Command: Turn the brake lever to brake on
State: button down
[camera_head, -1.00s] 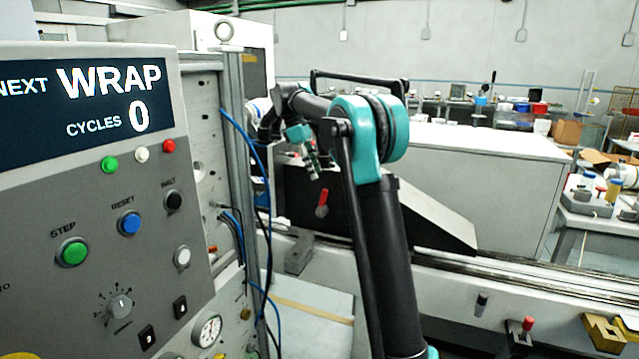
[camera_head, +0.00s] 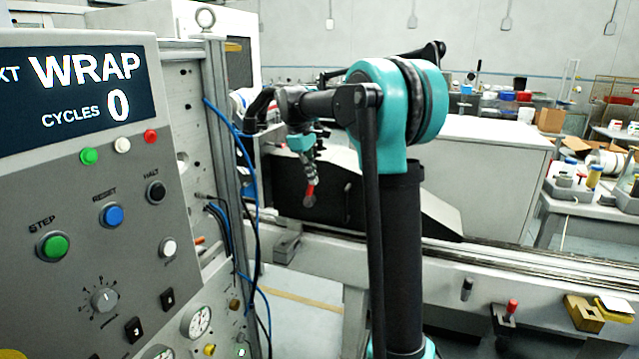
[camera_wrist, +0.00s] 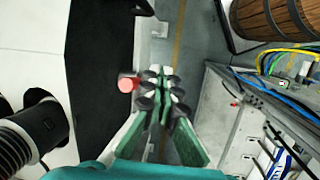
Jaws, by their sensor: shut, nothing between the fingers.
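A red lever (camera_head: 310,190) sits on a black sloped housing (camera_head: 340,200) behind the control cabinet; no label on it is readable, so its on or off side cannot be told. In the wrist view a red knob (camera_wrist: 128,84) shows just left of the fingertips. My gripper (camera_head: 316,174) is shut and empty, right above the lever in the head view. In the wrist view its fingers (camera_wrist: 163,84) are together beside the red knob. Whether they touch it cannot be told.
The control cabinet (camera_head: 75,215) with its WRAP display stands at the left, with blue hoses (camera_head: 243,160) along its edge. Another red-topped lever (camera_head: 512,306) and a black one (camera_head: 467,288) are on the front rail at the right. A wooden barrel (camera_wrist: 265,18) shows in the wrist view.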

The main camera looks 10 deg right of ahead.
jog(key=s+d+f+m+t+y, duration=0.2)
jog(key=s+f+m, duration=0.4)
jog(key=s+f, duration=0.55)
jog(key=s+d+f+m+t+y, duration=0.1)
jog(key=s+d+f+m, duration=0.2)
jog(key=s+f+m, duration=0.75)
jog(key=w+d+r+m+t+y, duration=0.2)
jog(key=w+d+r+m+y, duration=0.2)
jog(key=w+r+m, duration=0.55)
jog(key=w+d+r+m+t+y, duration=0.2)
jog(key=w+d+r+m+y, duration=0.4)
jog(key=r+m, duration=0.55)
jog(key=h, duration=0.1)
send_near(310, 192)
notch_tip(310, 192, down, 3)
jog(key=shift+n, duration=0.25)
jog(key=shift+w+a+r, duration=0.15)
jog(key=shift+w+a, duration=0.55)
jog(key=shift+w, duration=0.1)
jog(key=shift+w+a+r, duration=0.15)
jog(key=shift+w+a, duration=0.55)
jog(key=shift+w, duration=0.1)
